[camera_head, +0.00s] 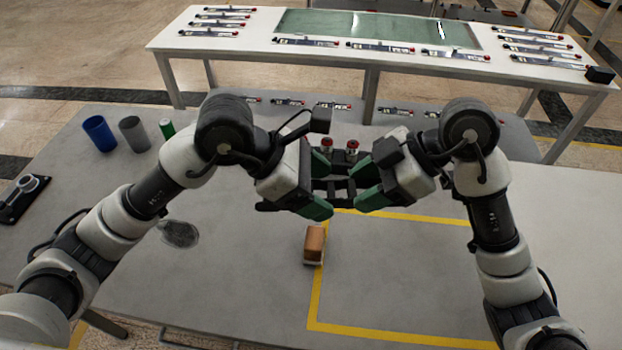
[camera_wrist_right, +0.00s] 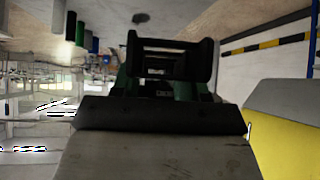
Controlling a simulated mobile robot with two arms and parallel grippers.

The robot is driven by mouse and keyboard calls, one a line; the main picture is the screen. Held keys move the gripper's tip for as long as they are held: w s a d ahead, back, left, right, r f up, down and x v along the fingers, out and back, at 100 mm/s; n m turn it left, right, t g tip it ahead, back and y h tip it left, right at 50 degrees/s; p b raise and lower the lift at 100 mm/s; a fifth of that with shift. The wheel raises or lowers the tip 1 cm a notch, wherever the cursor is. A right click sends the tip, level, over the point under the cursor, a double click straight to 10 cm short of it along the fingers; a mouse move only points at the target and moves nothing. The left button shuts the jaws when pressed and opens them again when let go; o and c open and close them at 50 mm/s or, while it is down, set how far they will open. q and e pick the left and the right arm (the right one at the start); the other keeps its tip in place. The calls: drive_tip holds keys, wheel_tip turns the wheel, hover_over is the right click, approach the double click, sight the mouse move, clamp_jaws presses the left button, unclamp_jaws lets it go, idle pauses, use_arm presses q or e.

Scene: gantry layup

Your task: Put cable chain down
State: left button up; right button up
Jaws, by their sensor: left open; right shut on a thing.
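The cable chain (camera_head: 335,190) is a short black piece with open links, held in the air above the near grey table. My right gripper (camera_head: 363,184) is shut on its right side. In the right wrist view the chain (camera_wrist_right: 172,46) shows as a black frame standing out beyond the fingers. My left gripper (camera_head: 314,187) is open at the chain's left side, its green fingers above and below that end. I cannot tell whether they touch it.
A brown block (camera_head: 314,241) sits on the near table by a yellow taped outline (camera_head: 313,300). Blue (camera_head: 100,133), grey (camera_head: 134,134) and green (camera_head: 167,128) cylinders stand at the left. A white table (camera_head: 250,52) with a green panel (camera_head: 375,28) is behind. The taped area is mostly clear.

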use_arm(q)
drive_tip(key=c, duration=0.9)
drive_tip(key=shift+c, duration=1.3)
use_arm(e)
drive_tip(key=o, duration=1.1)
drive_tip(key=shift+c, duration=0.2)
